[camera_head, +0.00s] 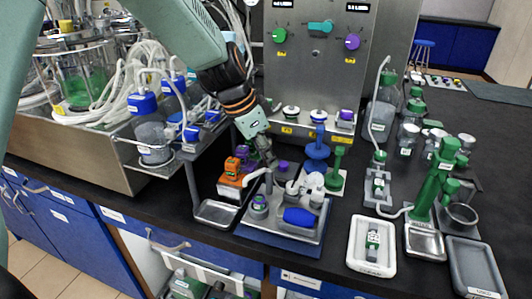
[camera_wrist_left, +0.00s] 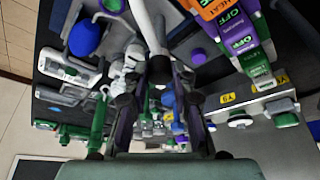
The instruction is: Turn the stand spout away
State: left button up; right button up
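A pale curved spout (camera_head: 257,174) rises from a small stand on the blue-edged tray (camera_head: 282,238) at the front middle of the bench. My left gripper (camera_head: 268,157) reaches down from the upper left, close above and behind the spout. In the left wrist view, a pale tube (camera_wrist_left: 148,24) that looks like the spout runs from the top edge towards the space between my fingers (camera_wrist_left: 158,88). The fingers stand apart, with a gap around the tube's line. I cannot tell whether they touch it. My right gripper is not in view.
An orange and purple block (camera_head: 232,178) stands just left of the spout. A blue bottle (camera_head: 299,216) lies on the tray. A green stand (camera_head: 435,185) and a white tray (camera_head: 371,246) are to the right. The grey control panel (camera_head: 318,75) rises behind.

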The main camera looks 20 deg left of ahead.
pick_arm(q)
jog(key=o, duration=0.5)
jog(key=v, duration=1.2)
